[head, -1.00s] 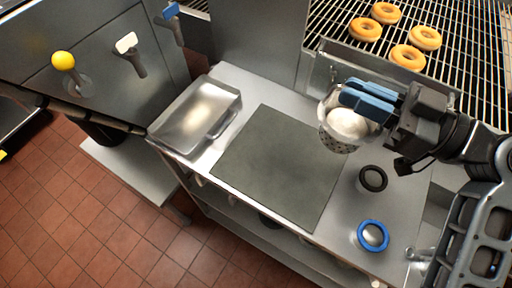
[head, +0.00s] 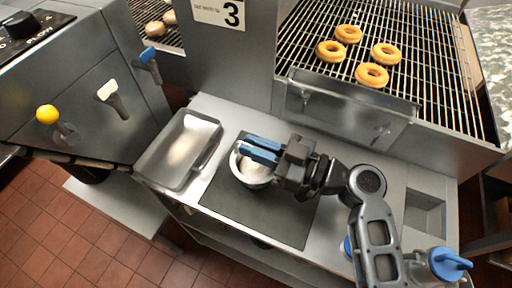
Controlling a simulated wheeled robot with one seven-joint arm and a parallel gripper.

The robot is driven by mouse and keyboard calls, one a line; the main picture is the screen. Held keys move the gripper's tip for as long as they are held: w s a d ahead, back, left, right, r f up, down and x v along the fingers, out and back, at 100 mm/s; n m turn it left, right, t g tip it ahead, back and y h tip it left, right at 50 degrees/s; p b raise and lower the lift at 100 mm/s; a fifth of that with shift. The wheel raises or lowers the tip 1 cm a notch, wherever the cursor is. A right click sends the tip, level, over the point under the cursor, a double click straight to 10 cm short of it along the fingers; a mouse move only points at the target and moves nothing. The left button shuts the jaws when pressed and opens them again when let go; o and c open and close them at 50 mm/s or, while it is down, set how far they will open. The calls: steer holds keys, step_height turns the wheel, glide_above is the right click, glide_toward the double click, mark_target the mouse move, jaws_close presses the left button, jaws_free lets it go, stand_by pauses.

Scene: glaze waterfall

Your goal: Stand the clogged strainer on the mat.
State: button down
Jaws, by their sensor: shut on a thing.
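The strainer (head: 250,178) is a small metal basket filled with a white mass. It shows in the head view over the upper left part of the dark mat (head: 285,222). My gripper (head: 262,150) is shut on the strainer's rim with its blue fingers. The fingers cover part of the strainer's top. I cannot tell whether the strainer's base touches the mat or hangs just above it. My arm reaches in from the right and hides the mat's right part.
A metal tray (head: 181,150) stands left of the mat. Behind are a wire rack with several doughnuts (head: 372,75) and a steel trough (head: 345,108). A blue-lidded container (head: 448,264) stands at lower right. Levers (head: 110,93) stick out at the left.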

steer(key=shift+f, duration=0.75)
steer(key=shift+f, duration=0.2)
steer(key=c, duration=1.1)
jaws_free()
steer(key=shift+c, duration=0.2)
steer(key=shift+r, duration=0.15)
steer(key=shift+d, duration=0.2)
steer(key=b+v, duration=0.2)
steer(key=v, duration=0.5)
